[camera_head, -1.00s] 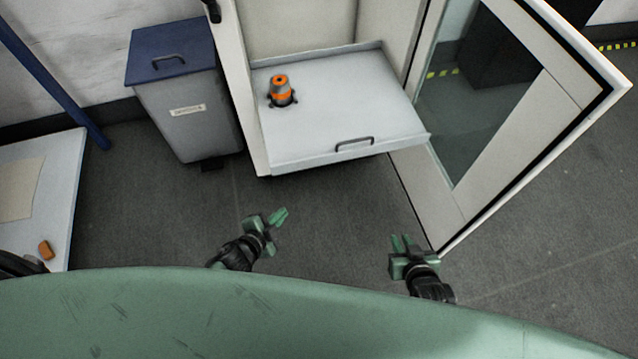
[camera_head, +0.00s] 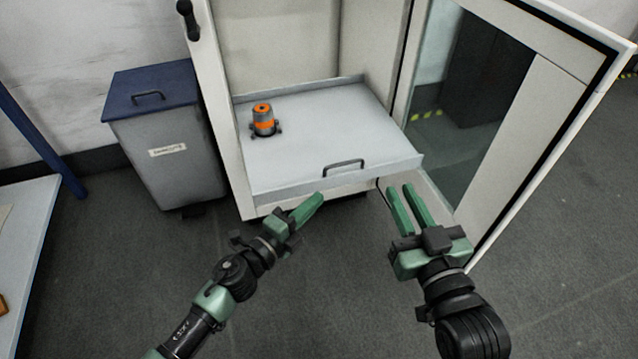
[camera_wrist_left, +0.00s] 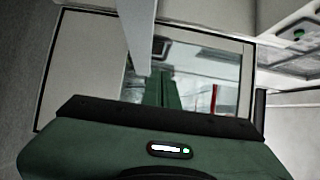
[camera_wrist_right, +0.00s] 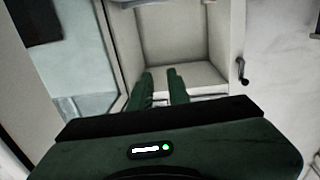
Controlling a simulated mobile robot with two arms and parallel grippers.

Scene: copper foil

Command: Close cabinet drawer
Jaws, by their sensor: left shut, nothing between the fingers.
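The grey cabinet drawer (camera_head: 325,120) is pulled out of the white cabinet (camera_head: 226,120). A dark handle (camera_head: 343,166) is on its front edge. My left gripper (camera_head: 318,197) is shut and empty, just in front of the drawer's front edge in the head view and left of the handle. Its closed fingers also show in the left wrist view (camera_wrist_left: 163,75). My right gripper (camera_head: 399,187) is open and empty, near the drawer's front right corner. Its parted fingers also show in the right wrist view (camera_wrist_right: 160,72). I cannot tell whether either touches the drawer.
An orange and grey device (camera_head: 263,121) stands on the drawer at the left. The cabinet's glass door (camera_head: 530,110) stands open at the right. A grey bin with a blue lid (camera_head: 165,150) is left of the cabinet. A table (camera_head: 22,230) is at the far left.

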